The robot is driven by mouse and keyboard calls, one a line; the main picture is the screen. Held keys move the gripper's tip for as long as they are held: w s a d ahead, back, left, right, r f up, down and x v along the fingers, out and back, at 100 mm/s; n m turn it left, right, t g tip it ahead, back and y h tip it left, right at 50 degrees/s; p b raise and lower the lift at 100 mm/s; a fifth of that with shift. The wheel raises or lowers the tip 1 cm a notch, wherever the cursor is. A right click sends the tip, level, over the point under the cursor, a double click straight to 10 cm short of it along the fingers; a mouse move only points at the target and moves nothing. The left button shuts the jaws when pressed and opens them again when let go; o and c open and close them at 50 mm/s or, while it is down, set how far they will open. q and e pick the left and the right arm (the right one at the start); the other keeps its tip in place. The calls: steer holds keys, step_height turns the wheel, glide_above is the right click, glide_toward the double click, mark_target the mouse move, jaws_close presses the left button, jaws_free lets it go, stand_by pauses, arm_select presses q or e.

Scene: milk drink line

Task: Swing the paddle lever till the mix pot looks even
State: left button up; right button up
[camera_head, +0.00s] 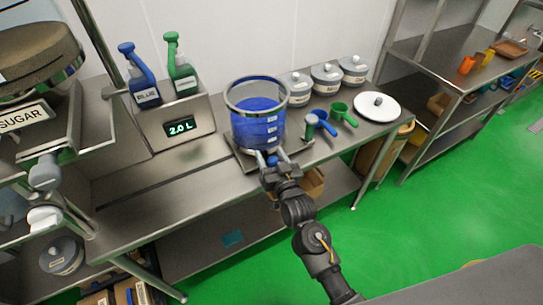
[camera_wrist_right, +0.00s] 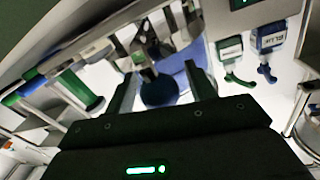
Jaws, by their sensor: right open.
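The mix pot (camera_head: 257,122) is a clear vessel with a metal rim and stands on a steel base on the bench. Its contents look an even blue through the wall, with no streaks that I can make out. A blue round knob (camera_head: 272,161), seemingly the paddle lever's, sits low at the pot's front; it also shows in the wrist view (camera_wrist_right: 159,92). My right gripper (camera_head: 271,156) is open, with its fingers on either side of the knob. In the wrist view the fingers (camera_wrist_right: 162,84) stand apart; contact is unclear. My left gripper is out of view.
A 2.0 L display (camera_head: 178,126) and blue (camera_head: 145,92) and green (camera_head: 182,75) labelled bottles stand left of the pot. Bare bench (camera_head: 160,185) lies front left.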

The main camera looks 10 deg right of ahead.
steer(key=s+d+b, duration=0.1)
steer(key=s+b, duration=0.1)
steer(key=s, duration=0.8)
steer(key=shift+s+d, duration=0.3)
